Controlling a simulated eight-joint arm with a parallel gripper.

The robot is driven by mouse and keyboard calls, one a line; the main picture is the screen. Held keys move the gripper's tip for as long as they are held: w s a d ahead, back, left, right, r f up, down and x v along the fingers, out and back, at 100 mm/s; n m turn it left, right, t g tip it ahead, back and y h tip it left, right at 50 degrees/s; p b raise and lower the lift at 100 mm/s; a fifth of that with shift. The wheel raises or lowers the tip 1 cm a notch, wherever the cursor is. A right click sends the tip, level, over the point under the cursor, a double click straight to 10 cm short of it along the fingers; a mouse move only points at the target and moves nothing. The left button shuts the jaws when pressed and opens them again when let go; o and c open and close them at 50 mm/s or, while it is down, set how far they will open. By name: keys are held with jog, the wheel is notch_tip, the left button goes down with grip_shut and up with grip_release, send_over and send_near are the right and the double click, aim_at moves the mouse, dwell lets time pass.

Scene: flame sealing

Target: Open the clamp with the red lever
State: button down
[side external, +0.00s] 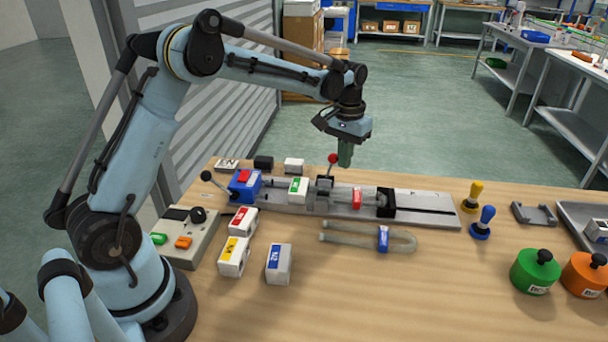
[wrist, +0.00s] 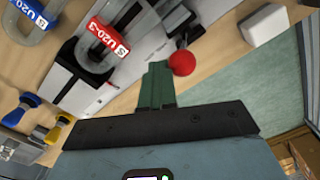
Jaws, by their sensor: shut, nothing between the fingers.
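The red lever (side external: 332,159) is a red ball on a thin stem, standing up from the clamp (side external: 323,187) on the metal rail. In the wrist view the red ball (wrist: 182,62) shows right beside the fingertips. My gripper (side external: 345,160) is above the rail, just to the right of the ball in the side view. Its green fingers (wrist: 155,80) are shut and empty, pointing down. I cannot tell whether the fingers touch the ball. A glass U-tube with a red label (wrist: 105,35) lies near the clamp in the wrist view.
The rail (side external: 425,207) also carries a blue block (side external: 244,186) with a black-knobbed lever. A blue-labelled U-tube (side external: 400,238) lies in front. White labelled blocks (side external: 234,256), a control box (side external: 187,233), and green (side external: 535,272) and orange (side external: 584,275) pots stand around. The front middle of the table is clear.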

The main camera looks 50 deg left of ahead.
aim_at(332, 154)
jog(key=shift+a, duration=0.25)
jog(key=shift+s+a+r, duration=0.15)
jog(key=shift+s+a, duration=0.35)
jog(key=shift+s, duration=0.15)
dwell(0.3)
jog(key=shift+s, duration=0.1)
jog(key=shift+s+a, duration=0.35)
jog(key=shift+a, duration=0.05)
jog(key=shift+w+d, duration=0.45)
jog(key=shift+r, duration=3.95)
